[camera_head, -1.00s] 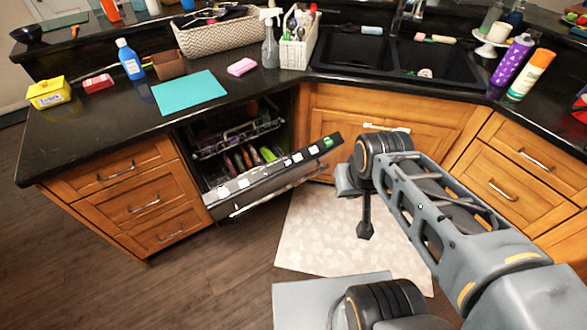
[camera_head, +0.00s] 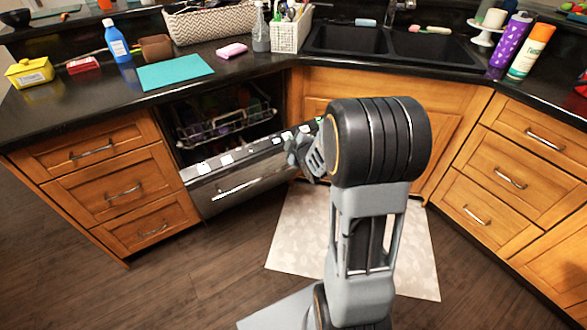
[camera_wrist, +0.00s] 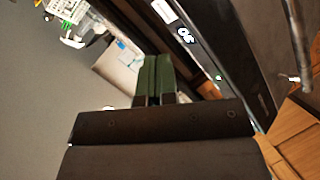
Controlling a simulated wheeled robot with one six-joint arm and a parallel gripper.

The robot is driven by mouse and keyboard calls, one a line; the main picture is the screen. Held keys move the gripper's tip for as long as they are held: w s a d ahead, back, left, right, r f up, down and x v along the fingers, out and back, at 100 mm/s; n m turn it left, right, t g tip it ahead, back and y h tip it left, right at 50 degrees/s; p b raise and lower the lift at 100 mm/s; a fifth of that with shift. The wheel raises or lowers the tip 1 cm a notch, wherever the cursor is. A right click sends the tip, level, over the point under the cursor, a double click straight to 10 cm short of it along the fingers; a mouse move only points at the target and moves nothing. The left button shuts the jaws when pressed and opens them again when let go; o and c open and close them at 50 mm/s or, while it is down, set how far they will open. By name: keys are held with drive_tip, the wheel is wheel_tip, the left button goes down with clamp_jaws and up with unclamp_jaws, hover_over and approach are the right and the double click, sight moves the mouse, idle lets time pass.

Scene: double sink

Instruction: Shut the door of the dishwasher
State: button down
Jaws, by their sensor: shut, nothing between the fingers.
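The dishwasher door (camera_head: 240,184) is partly open, tilted outward below the counter, with its dark front and bar handle facing out. Its top edge carries several pale marks. In the wrist view, the door's top edge (camera_wrist: 186,36) runs down the right side, with the handle (camera_wrist: 298,40) beyond it. My gripper (camera_head: 297,150) is at the right end of the door's top edge, partly hidden by my wrist. In the wrist view, its green fingers (camera_wrist: 153,76) are together and empty, beside the door's edge. Contact with the door cannot be told.
A dish rack (camera_head: 225,124) shows inside the open dishwasher (camera_head: 185,110). Wooden drawers (camera_head: 122,192) stand to the left, and cabinets and drawers (camera_head: 510,175) to the right. A pale mat (camera_head: 290,240) lies on the floor. The counter (camera_head: 105,98) above holds several objects.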

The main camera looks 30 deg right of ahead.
drive_tip(key=s+d+f+n+t+y+b, duration=0.25)
drive_tip(key=f+n+t+b, duration=0.2)
drive_tip(key=f, duration=0.45)
drive_tip(key=s+d+f+n+t+y+b, duration=0.2)
drive_tip(key=d+f+n+t+b, duration=0.25)
drive_tip(key=f, duration=0.45)
drive_tip(key=shift+m+h, duration=0.25)
drive_tip(key=shift+m, duration=0.25)
drive_tip(key=x, duration=0.4)
drive_tip(key=a+b+x, duration=0.1)
drive_tip(key=x, duration=0.8)
drive_tip(key=shift+w+a+b, duration=0.15)
drive_tip(key=shift+a+b, duration=0.2)
